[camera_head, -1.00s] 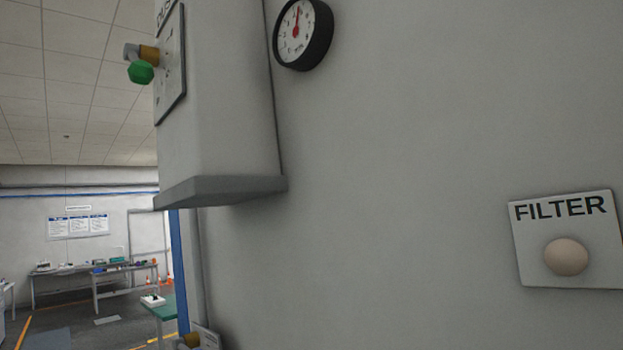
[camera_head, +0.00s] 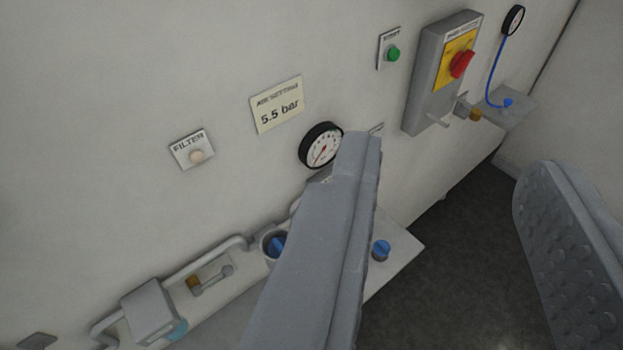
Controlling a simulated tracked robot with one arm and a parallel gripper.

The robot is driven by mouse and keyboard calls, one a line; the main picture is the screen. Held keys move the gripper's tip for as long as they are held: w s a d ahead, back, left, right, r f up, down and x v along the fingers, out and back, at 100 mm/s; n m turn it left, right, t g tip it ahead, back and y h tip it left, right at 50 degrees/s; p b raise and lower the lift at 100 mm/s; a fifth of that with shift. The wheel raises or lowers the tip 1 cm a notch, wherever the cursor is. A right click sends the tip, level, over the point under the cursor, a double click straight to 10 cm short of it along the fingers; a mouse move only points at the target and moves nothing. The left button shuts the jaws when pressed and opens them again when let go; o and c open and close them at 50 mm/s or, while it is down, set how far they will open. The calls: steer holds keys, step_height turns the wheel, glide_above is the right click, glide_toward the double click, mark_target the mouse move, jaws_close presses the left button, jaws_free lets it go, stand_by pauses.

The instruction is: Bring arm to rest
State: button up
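My gripper (camera_head: 449,158) shows with its two grey fingers spread wide apart. One finger rises through the middle of the view, and the other, with a dotted pad, is at the right edge. The rest of my arm is not in view.
The pale wall carries a FILTER panel (camera_head: 192,149), a 5.5 bar sign (camera_head: 277,106), a round gauge (camera_head: 321,146), a green button (camera_head: 393,54) and a red rotary switch (camera_head: 462,65). A shelf (camera_head: 406,246) with pipework juts out below. Dark floor (camera_head: 450,285) lies open at lower right.

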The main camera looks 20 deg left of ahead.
steer(key=shift+w, duration=0.1)
steer(key=shift+f, duration=0.15)
step_height(320, 180, down, 8)
steer(key=b, duration=0.8)
steer(key=shift+f, duration=0.1)
stand_by(0.6)
